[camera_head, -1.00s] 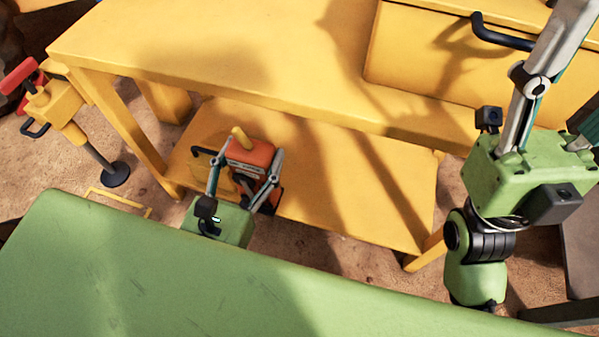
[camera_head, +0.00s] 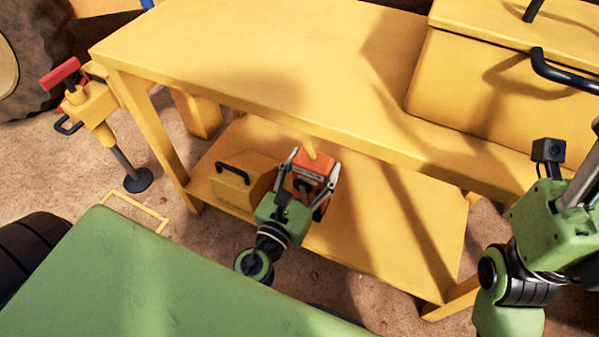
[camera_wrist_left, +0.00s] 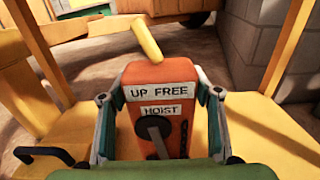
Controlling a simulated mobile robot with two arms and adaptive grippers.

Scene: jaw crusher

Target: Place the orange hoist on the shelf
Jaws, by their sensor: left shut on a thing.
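The orange hoist (camera_head: 316,169) with a yellow handle is at the lower shelf (camera_head: 390,225) of the yellow table. In the left wrist view the hoist (camera_wrist_left: 160,100) stands upright, with "UP FREE" and "HOIST" labels facing me. My left gripper (camera_head: 308,172) is shut on the hoist, with one finger on each side of it; its fingers also show in the left wrist view (camera_wrist_left: 160,118). The hoist's base is hidden, so I cannot tell whether it touches the shelf. My right gripper (camera_head: 585,195) is partly in view at the right edge, its fingertips cut off.
A yellow box (camera_head: 240,180) with a black handle sits on the shelf left of the hoist. The table top (camera_head: 270,60) overhangs the shelf. A large yellow toolbox (camera_head: 490,90) stands on the table top. A yellow tool with a red handle (camera_head: 95,105) stands at left. The shelf's right part is clear.

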